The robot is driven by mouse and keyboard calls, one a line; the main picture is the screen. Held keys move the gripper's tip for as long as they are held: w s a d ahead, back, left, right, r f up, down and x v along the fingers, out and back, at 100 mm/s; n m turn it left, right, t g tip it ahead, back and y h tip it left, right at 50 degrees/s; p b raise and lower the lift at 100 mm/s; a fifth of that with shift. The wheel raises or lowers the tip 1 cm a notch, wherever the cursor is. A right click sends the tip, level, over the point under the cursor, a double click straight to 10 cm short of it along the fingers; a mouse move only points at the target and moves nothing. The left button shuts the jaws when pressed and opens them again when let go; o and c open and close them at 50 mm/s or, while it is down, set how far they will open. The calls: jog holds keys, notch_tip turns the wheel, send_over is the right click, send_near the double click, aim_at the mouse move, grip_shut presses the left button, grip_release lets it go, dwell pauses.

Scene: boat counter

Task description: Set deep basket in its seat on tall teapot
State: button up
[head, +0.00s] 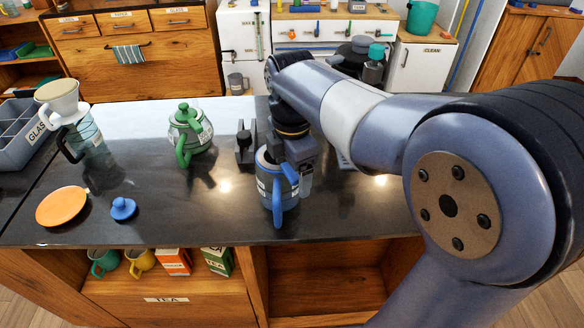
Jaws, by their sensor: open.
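A grey pot with a blue handle and a blue band (277,191), likely the tall teapot, stands upright near the front edge of the counter. Its lid is off. My gripper (284,166) is right above and over its mouth, pointing down, with its jaws open. One grey finger shows beside the pot's right side. The gripper hides most of the pot's opening. I cannot make out the deep basket; whether it is in the pot or behind the gripper cannot be told.
A blue lid (123,208) and an orange plate (62,206) lie left on the dark counter (170,222). A green teapot (190,132), a glass carafe with white cone (84,130) and a grey bin (22,135) stand farther back. A small dark object (245,149) is left of my gripper.

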notch_tip(320, 180, up, 13)
jog(key=shift+f+p, duration=0.2)
jog(key=shift+p, duration=0.2)
dwell(0.4)
